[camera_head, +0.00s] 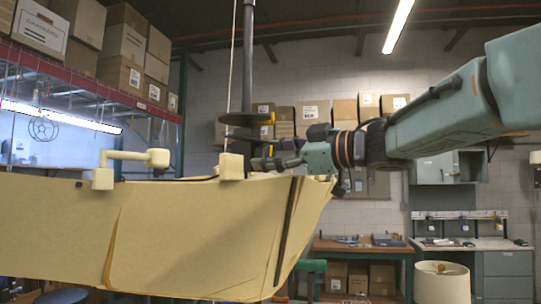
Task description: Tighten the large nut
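A dark upright rod (247,55) comes down from the top of the camera_head view, beside a thin pale cord. A dark round disc (240,119) sits around the rod, with more dark flat parts just below it. I cannot tell which of these is the large nut. Whether the fingers touch or grip anything is unclear. My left gripper is not in view.
A large tan curved shell (190,235) fills the lower left foreground, with cream blocks and a cream pipe (130,157) along its top edge. Behind stand a shelf with boxes (125,42), a workbench (365,248) and a pale drum (441,283).

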